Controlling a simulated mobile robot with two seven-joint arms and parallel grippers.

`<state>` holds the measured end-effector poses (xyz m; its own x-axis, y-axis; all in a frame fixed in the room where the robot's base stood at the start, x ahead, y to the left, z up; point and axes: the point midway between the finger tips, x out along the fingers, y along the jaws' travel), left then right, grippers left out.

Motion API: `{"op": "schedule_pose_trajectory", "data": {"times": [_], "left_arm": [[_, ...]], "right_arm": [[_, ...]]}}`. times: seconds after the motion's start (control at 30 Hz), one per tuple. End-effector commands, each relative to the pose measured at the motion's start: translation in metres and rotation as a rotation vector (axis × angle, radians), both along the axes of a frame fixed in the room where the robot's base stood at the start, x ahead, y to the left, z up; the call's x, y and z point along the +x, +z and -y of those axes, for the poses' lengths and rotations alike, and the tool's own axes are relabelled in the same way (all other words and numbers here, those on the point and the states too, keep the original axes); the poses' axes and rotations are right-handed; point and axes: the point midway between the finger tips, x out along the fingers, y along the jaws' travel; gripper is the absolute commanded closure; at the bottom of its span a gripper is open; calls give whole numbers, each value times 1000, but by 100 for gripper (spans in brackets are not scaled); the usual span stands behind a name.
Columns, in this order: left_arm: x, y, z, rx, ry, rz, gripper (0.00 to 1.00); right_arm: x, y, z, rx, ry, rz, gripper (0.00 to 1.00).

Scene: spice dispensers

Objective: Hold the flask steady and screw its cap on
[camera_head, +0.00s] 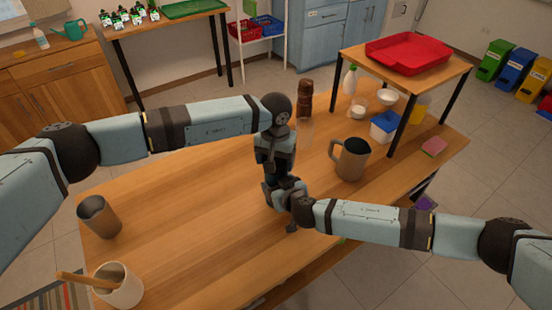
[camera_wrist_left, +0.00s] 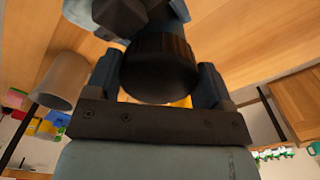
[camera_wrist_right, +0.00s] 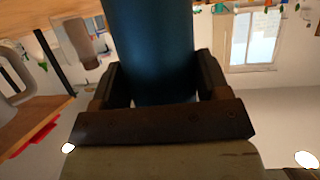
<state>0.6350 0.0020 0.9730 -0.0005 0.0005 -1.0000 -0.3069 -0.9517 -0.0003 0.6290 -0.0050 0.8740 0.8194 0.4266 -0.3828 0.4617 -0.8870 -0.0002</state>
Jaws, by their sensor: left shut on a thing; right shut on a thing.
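The black ribbed cap (camera_wrist_left: 160,68) sits between the fingers of my left gripper (camera_wrist_left: 157,85), which is shut on it. The dark blue flask body (camera_wrist_right: 152,45) is between the fingers of my right gripper (camera_wrist_right: 158,78), which is shut on it. In the head view the two grippers meet over the middle of the table, with my left wrist above and my right gripper (camera_head: 281,190) below. My arms mostly hide flask and cap there. I cannot tell whether the cap touches the flask or how its thread sits.
A metal pitcher (camera_head: 352,160) stands right of the grippers, and a brown grinder (camera_head: 305,98) behind them. A grey tumbler (camera_head: 98,218) and a crock (camera_head: 120,290) with a wooden utensil stand at left. A raised shelf holds a red tray (camera_head: 408,54). The table's middle left is clear.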

Motion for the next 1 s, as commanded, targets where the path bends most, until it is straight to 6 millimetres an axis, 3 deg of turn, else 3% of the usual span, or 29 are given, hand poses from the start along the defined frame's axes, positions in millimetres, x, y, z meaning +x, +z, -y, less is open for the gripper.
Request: {"op": "schedule_pose_trajectory", "data": {"times": [0.1,0.3,0.63,0.67,0.73,0.77,1.0], "left_arm": [[1,1,-1,1,-233,2,47],[2,1,-2,-1,-479,2,47],[2,1,-2,-2,-510,0,47],[2,1,-2,-2,-510,0,20],[2,1,-2,-2,-510,0,4],[2,1,-2,-2,-509,0,0],[2,2,-2,-1,-509,1,0]], "right_arm": [[0,0,0,0,0,0,97],[0,0,0,0,0,0,97],[0,0,0,0,0,0,97],[0,0,0,0,0,0,97],[0,0,0,0,0,0,97],[0,0,0,0,0,0,97],[0,0,0,0,0,0,97]]}}
